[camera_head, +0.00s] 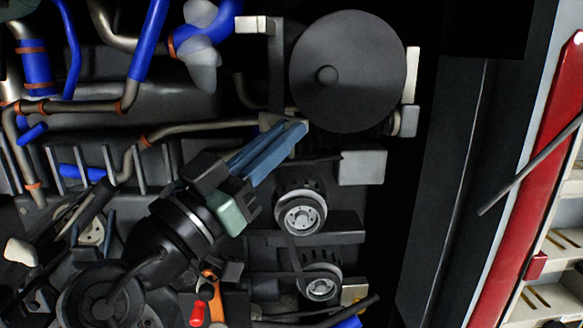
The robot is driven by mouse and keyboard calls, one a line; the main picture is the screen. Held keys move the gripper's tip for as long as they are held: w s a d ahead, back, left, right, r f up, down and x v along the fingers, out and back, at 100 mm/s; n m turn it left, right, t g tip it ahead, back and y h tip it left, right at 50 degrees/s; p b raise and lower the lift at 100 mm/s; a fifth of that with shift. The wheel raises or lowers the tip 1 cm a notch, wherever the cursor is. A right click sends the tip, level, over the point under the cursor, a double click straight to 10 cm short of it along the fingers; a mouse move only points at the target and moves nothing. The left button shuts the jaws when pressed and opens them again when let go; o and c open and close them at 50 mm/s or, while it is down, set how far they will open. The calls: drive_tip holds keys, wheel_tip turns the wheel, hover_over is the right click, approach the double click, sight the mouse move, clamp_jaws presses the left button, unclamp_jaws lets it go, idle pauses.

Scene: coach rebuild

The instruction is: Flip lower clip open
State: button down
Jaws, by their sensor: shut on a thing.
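A large dark round cover (350,65) with a small central knob sits at the upper middle. My gripper (296,130) reaches up from the lower left with two long blue fingers. The fingers lie close together and are shut at the clip, just below the cover. The exact contact is hidden by the fingers, and how far the clip is turned cannot be told.
Another pale clip (254,25) is at the cover's upper left. Two pulleys (301,215) with a belt are below my fingers. Bent pipes (130,90) and blue hoses crowd the left. A dark panel (440,190) and a red rail (525,190) stand at the right.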

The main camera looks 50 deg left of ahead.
drive_tip(key=m+h+b, duration=0.1)
drive_tip(key=h, duration=0.1)
drive_tip(key=s+a+m+h+b, duration=0.1)
drive_tip(key=h, duration=0.1)
drive_tip(key=m+h+b, duration=0.1)
drive_tip(key=h, duration=0.1)
drive_tip(key=shift+s+a+f, duration=0.2)
drive_tip(key=shift+f, duration=0.05)
drive_tip(key=a+m+g+h, duration=0.1)
drive_tip(key=m+g+h, duration=0.1)
drive_tip(key=h, duration=0.2)
drive_tip(key=s+a+m+g+h, duration=0.1)
drive_tip(key=m+g+h, duration=0.2)
drive_tip(key=h, duration=0.1)
drive_tip(key=a+m+g+h, duration=0.2)
drive_tip(key=g+h, duration=0.1)
drive_tip(key=h, duration=0.2)
drive_tip(key=shift+s+r+m, duration=0.25)
drive_tip(key=shift+s+m, duration=0.05)
drive_tip(key=shift+m, duration=0.1)
drive_tip(key=shift+f+g+h, duration=0.1)
drive_tip(key=shift+g+h, duration=0.2)
drive_tip(key=shift+g, duration=0.1)
drive_tip(key=c, duration=0.9)
unclamp_jaws()
drive_tip(key=shift+a+m, duration=0.1)
drive_tip(key=shift+m, duration=0.2)
